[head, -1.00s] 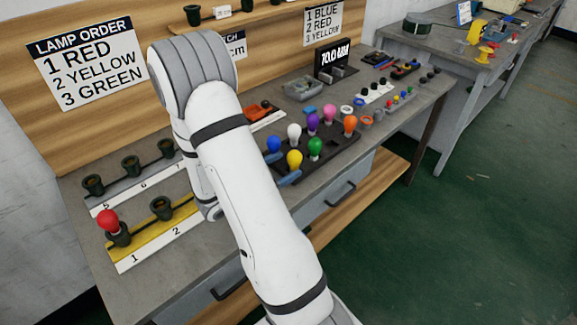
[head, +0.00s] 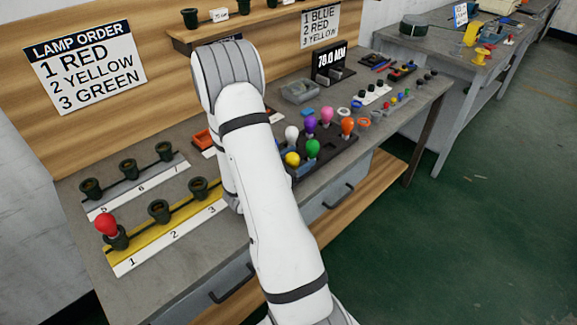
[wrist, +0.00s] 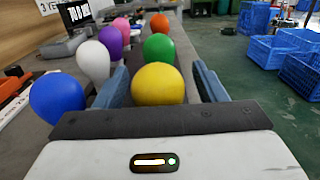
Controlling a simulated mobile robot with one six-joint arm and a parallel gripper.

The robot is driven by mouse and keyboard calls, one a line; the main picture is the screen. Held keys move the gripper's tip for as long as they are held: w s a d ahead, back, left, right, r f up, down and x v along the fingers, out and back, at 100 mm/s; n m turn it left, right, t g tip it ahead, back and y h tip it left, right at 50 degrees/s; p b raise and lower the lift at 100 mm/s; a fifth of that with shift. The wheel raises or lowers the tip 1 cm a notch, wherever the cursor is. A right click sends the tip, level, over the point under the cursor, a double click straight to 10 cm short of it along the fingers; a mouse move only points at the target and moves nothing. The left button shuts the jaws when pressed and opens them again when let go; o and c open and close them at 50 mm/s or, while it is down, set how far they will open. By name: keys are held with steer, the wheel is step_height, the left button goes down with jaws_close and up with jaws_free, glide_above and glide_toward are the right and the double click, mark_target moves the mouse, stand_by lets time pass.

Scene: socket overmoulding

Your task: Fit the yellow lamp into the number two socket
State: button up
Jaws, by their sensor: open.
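The yellow lamp (head: 292,159) stands upright in the dark lamp tray (head: 337,152), partly behind my arm in the head view. In the wrist view the yellow lamp (wrist: 158,84) sits between the two blue fingers of my gripper (wrist: 161,85). The fingers are apart, with a gap visible on each side of the bulb. In the head view my arm hides most of my gripper. The number two socket (head: 159,210) is empty on the yellow strip (head: 147,247). A red lamp (head: 106,225) stands in socket one. Socket three (head: 199,188) is empty.
Close around are a blue lamp (wrist: 57,103), a white lamp (wrist: 92,60) and a green lamp (wrist: 159,47). Purple, pink and orange lamps stand farther off. A grey strip (head: 140,183) with empty sockets lies behind the yellow one. The lamp order sign (head: 85,65) lists yellow second.

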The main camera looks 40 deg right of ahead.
steer(key=shift+c, duration=0.3)
steer(key=c, duration=1)
steer(key=shift+o, duration=0.2)
steer(key=shift+r, duration=0.15)
